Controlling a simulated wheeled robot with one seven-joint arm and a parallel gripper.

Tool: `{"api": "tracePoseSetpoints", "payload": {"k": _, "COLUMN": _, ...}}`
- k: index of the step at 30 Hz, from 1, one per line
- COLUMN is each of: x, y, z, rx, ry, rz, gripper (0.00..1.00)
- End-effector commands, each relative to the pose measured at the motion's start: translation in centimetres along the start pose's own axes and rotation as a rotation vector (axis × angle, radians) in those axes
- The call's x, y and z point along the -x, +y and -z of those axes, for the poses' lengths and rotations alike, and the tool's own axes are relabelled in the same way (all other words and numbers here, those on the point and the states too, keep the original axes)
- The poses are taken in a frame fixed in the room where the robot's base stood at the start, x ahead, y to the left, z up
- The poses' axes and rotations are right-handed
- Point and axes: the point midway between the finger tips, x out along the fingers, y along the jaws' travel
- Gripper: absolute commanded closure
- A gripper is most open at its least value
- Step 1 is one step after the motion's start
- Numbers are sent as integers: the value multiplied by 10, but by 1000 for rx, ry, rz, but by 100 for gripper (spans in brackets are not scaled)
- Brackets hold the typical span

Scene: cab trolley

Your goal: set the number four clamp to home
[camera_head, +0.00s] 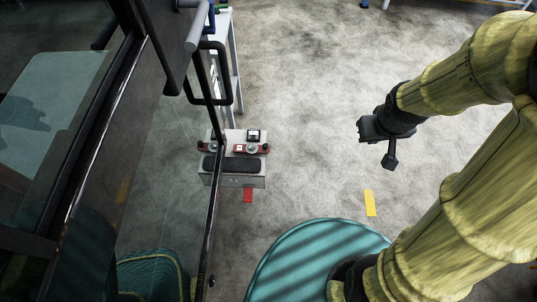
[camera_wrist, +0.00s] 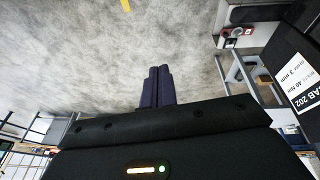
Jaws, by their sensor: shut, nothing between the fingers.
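My gripper (camera_head: 365,127) hangs over open floor at the right of the head view. In the wrist view its two dark fingers (camera_wrist: 157,72) lie together, with nothing between them. A small grey box or trolley (camera_head: 258,182) stands left of my gripper, well apart from it. One red-and-white device also shows at the upper right of the wrist view (camera_wrist: 231,43). I cannot make out a clamp numbered four or its setting.
A dark-framed glass door or panel (camera_head: 95,130) with a black handle (camera_head: 229,75) fills the left and partly hides the grey box. A teal round surface (camera_head: 300,260) is at the bottom.

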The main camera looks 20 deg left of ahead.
Motion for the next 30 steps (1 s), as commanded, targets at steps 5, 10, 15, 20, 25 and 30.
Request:
{"api": "tracePoseSetpoints", "payload": {"k": 5, "x": -89, "y": -27, "z": 23, "rx": 292, "ry": 65, "rz": 12, "gripper": 100}}
{"api": "tracePoseSetpoints", "payload": {"k": 10, "x": -159, "y": -61, "z": 45, "rx": 562, "ry": 141, "rz": 40, "gripper": 100}}
{"api": "tracePoseSetpoints", "payload": {"k": 15, "x": -227, "y": -105, "z": 60, "rx": 823, "ry": 229, "rz": 87, "gripper": 100}}
{"api": "tracePoseSetpoints", "payload": {"k": 20, "x": -291, "y": -155, "z": 65, "rx": 1059, "ry": 323, "rz": 147, "gripper": 100}}
{"api": "tracePoseSetpoints", "payload": {"k": 25, "x": -350, "y": -208, "z": 63, "rx": 1280, "ry": 430, "rz": 220, "gripper": 100}}
{"api": "tracePoseSetpoints", "payload": {"k": 30, "x": -373, "y": -237, "z": 59, "rx": 1396, "ry": 497, "rz": 263, "gripper": 100}}
